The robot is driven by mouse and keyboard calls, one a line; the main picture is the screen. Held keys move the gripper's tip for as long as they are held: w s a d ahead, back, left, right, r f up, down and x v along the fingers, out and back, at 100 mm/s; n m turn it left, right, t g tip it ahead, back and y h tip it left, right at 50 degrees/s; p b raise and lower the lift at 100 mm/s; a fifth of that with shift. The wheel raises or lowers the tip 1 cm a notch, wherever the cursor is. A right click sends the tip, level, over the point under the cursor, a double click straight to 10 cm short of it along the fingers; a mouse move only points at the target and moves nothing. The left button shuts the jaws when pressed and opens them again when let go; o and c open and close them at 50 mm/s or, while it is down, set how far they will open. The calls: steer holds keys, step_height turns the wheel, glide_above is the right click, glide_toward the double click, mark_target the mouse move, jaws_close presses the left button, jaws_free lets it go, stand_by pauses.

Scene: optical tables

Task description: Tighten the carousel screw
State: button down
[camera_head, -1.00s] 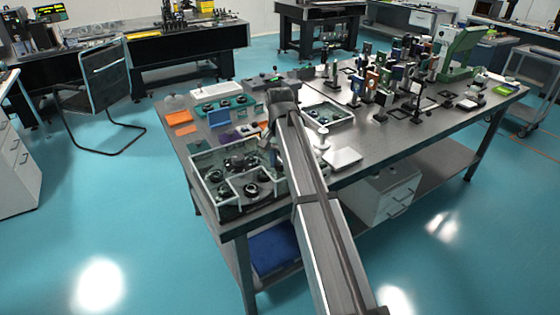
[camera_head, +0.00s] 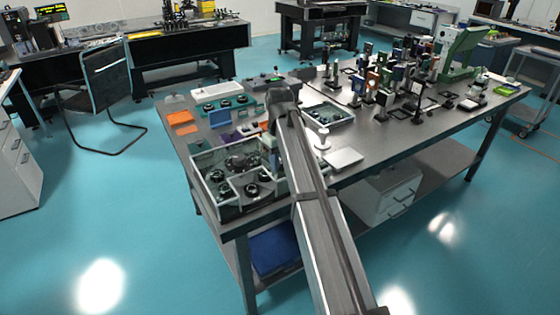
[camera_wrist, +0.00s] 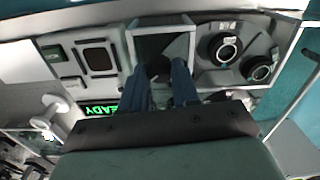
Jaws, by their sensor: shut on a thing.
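In the wrist view, the two blue fingers of my gripper (camera_wrist: 160,88) reach toward a dark square recess with a grey slanted face. They are shut on a small dark part (camera_wrist: 158,68) between their tips. The fingers hide most of it, so I cannot tell whether it is the carousel screw. In the head view, a clear-walled enclosure (camera_head: 206,203) with several dark round parts stands at the table's near left corner. My arm's end is beside its right side, and the fingertips cannot be made out there.
Two dark round knobs (camera_wrist: 221,48) are right of the fingers in the wrist view. A green READY display (camera_wrist: 101,110) is at lower left. In the head view, a pale flat box (camera_head: 343,158) lies right of my arm, and optical mounts (camera_head: 385,85) crowd the table's back right.

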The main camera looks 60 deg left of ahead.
steer(key=n, duration=0.4)
steer(key=shift+n, duration=0.3)
steer(key=shift+s+n, duration=0.1)
steer(key=shift+n, duration=1.5)
steer(key=c, duration=0.8)
jaws_free()
step_height(320, 180, up, 14)
steer(key=shift+f, duration=0.1)
steer(key=shift+d+f, duration=0.1)
